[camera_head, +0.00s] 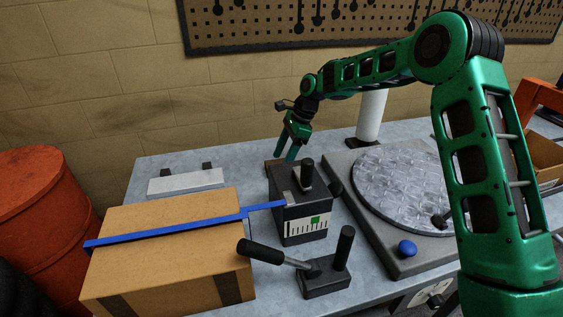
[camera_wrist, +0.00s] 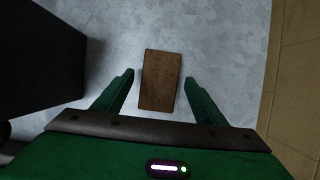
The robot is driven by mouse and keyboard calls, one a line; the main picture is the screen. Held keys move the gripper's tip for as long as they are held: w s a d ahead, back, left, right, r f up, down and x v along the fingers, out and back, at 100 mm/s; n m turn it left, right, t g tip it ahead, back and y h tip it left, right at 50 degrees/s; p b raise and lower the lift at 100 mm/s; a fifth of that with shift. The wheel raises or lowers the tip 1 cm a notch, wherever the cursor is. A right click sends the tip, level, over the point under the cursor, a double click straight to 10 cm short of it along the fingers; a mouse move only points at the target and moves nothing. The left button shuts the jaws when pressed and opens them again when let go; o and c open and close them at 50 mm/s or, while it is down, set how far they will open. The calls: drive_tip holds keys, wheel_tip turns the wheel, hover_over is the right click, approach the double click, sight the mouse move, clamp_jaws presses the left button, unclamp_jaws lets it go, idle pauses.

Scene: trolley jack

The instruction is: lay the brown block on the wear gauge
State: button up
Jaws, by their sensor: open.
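The brown block (camera_wrist: 160,80) lies flat on the grey tabletop in the wrist view, framed between my open fingers. In the head view only a small part of the brown block (camera_head: 271,168) shows behind a black box; the rest is hidden. My gripper (camera_head: 287,153) is open and empty, pointing down behind the box. In the wrist view my gripper (camera_wrist: 158,84) has one finger on each side of the block; its height above the block is unclear.
A blue bar (camera_head: 180,230) runs from the black box across a cardboard box (camera_head: 170,265). A black lever stand (camera_head: 325,277) is in front. A round turntable plate (camera_head: 400,190) is at right.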

drive_tip(key=v, duration=1)
drive_tip(key=shift+s+d, duration=0.15)
drive_tip(key=s+d+r+n+t+h, duration=0.1)
drive_tip(key=s+d+r+n+h, duration=0.15)
drive_tip(key=s+d, duration=0.95)
drive_tip(key=s+d+r+n+h, duration=0.2)
drive_tip(key=s+d+r, duration=0.35)
drive_tip(key=d, duration=0.95)
drive_tip(key=s+d+f+n, duration=0.1)
drive_tip(key=s+d+f, duration=0.1)
drive_tip(key=s, duration=0.8)
drive_tip(key=s+d+f+n, duration=0.2)
drive_tip(key=s+d, duration=0.3)
drive_tip(key=s, duration=0.5)
drive_tip(key=s+d+f+n, duration=0.1)
drive_tip(key=s+d, duration=0.3)
drive_tip(key=s, duration=0.6)
drive_tip(key=shift+f, duration=0.45)
